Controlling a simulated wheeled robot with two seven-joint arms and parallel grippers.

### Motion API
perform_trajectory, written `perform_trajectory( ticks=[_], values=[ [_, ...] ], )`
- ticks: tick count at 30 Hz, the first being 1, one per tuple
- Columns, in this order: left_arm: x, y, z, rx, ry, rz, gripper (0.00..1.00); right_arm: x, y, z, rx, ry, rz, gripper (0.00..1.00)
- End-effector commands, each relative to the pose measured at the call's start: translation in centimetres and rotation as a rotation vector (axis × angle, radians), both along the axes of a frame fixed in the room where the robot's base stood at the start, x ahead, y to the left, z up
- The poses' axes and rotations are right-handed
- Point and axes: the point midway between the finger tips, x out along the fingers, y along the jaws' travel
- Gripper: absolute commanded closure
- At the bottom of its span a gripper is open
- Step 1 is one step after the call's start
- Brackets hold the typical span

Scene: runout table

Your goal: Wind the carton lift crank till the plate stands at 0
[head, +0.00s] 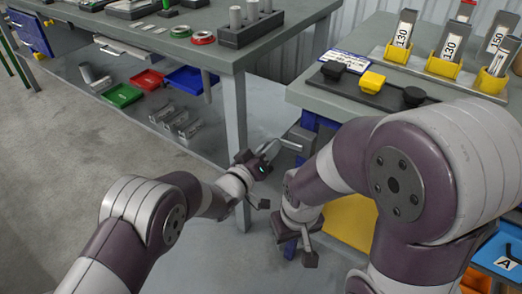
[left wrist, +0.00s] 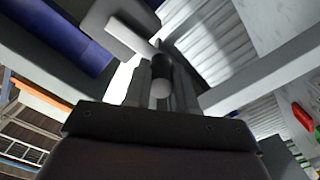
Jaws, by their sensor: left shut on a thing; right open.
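The crank (head: 284,145) is a grey metal arm beside a grey housing (head: 302,136) at the right table's near left corner. My left gripper (head: 266,160) is at the crank's outer end, shut on its handle. In the left wrist view, the handle (left wrist: 161,82) is a dark cylinder with a grey round end between the two fingers, below a pale crank arm (left wrist: 128,30). My right gripper (head: 298,250) is open and empty, low in front of the table. A yellow panel (head: 352,222) shows partly behind my right arm; I cannot tell if it is the lift plate. No scale is readable.
The right table (head: 300,92) carries yellow holders with numbered grey blocks (head: 404,28) and black and yellow knobs (head: 372,82). The left bench (head: 200,50) has a leg (head: 235,150) close to my left arm. Green and blue bins (head: 122,95) stand on its lower shelf.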

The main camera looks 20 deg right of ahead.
Motion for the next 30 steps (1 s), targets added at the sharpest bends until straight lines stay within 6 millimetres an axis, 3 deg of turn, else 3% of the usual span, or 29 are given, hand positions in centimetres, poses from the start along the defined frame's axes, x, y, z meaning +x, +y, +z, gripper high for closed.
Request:
perform_trajectory(
  ticks=[6,30],
  values=[
    [-0.6,-0.5,-1.6,-0.113,0.167,-0.009,1.00,0.0,0.0,0.6,0.000,0.000,0.000,0.57],
    [-2.4,-2.1,-4.5,-0.589,0.758,-0.005,1.00,0.0,0.0,2.2,0.000,0.000,0.000,0.57]
  ],
)
